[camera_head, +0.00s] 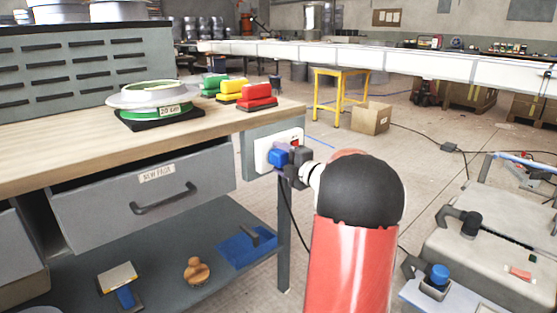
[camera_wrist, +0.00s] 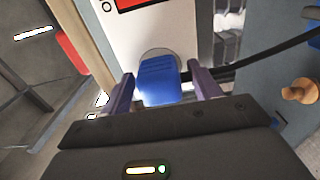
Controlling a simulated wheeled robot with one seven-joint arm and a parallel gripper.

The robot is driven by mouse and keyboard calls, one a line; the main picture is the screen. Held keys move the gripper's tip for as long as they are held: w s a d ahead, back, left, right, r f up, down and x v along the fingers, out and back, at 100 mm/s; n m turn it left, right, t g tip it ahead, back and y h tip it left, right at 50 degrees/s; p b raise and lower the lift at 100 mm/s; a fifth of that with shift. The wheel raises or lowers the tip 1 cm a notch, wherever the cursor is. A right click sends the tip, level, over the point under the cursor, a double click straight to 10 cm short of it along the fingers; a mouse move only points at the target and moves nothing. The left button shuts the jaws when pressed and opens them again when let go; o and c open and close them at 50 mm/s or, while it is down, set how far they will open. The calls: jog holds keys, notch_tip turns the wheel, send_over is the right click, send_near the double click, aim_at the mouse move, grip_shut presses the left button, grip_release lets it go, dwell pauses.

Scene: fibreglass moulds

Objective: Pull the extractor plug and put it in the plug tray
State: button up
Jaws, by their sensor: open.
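The blue plug (camera_head: 277,157) sits in a white socket panel (camera_head: 262,154) on the end of the workbench. In the wrist view the plug (camera_wrist: 158,82) lies between the two fingers of my gripper (camera_wrist: 162,84), with a visible gap on each side. My gripper (camera_head: 292,164) is open at the panel, partly hidden by my arm in the head view. A dark cord (camera_head: 288,203) hangs below the plug. A blue, shallow tray-like item (camera_head: 236,252) lies on the lower shelf; I cannot tell whether it is the plug tray.
The wooden benchtop (camera_head: 60,150) holds a green-rimmed round mould (camera_head: 155,98) and green, yellow and red blocks (camera_head: 257,97). A grey drawer (camera_head: 140,200) sits below. A wooden knob-shaped tool (camera_head: 196,270) stands on the shelf. Grey equipment (camera_head: 500,245) is at right.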

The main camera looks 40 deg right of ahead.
aim_at(285, 161)
dwell(0.3)
jog(key=c, duration=1.3)
jog(key=shift+s+d+b, duration=0.15)
jog(key=shift+s+b, duration=0.4)
jog(key=shift+s, duration=0.95)
jog(key=shift+s+d+b, duration=0.1)
jog(key=shift+s+b, duration=0.45)
jog(key=shift+s, duration=0.95)
